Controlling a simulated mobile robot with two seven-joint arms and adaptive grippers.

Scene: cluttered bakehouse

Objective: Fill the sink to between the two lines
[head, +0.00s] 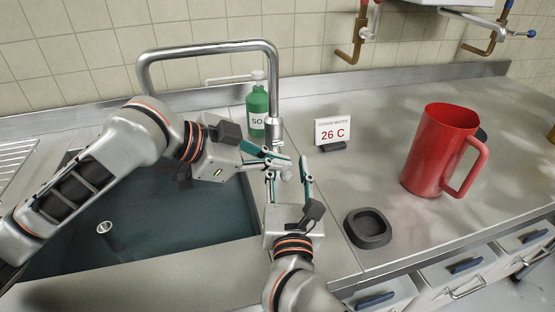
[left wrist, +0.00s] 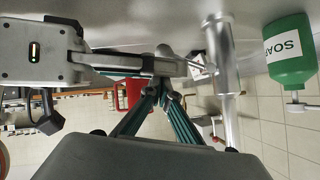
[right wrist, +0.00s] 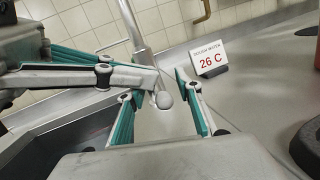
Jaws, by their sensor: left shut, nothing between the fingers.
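The steel sink (head: 50,277) holds dark bluish water (head: 150,235). I cannot make out either level line. The chrome tap (head: 273,135) arches over it from the right rim; any stream is hidden or absent. Its lever ends in a round knob (right wrist: 165,100). My left gripper (head: 284,160) is shut and empty, its fingertips beside the tap body and close to the lever; I cannot tell if they touch. My right gripper (head: 287,172) is open, its fingers (right wrist: 158,110) on either side of the lever knob, which appears between them without being gripped.
A green soap bottle (head: 257,108) stands behind the tap. A sign reading 26 C (head: 333,132) stands to its right. A red jug (head: 436,150) and a dark dish (head: 368,229) stand on the right counter. A short upright pipe (head: 106,229) shows in the sink.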

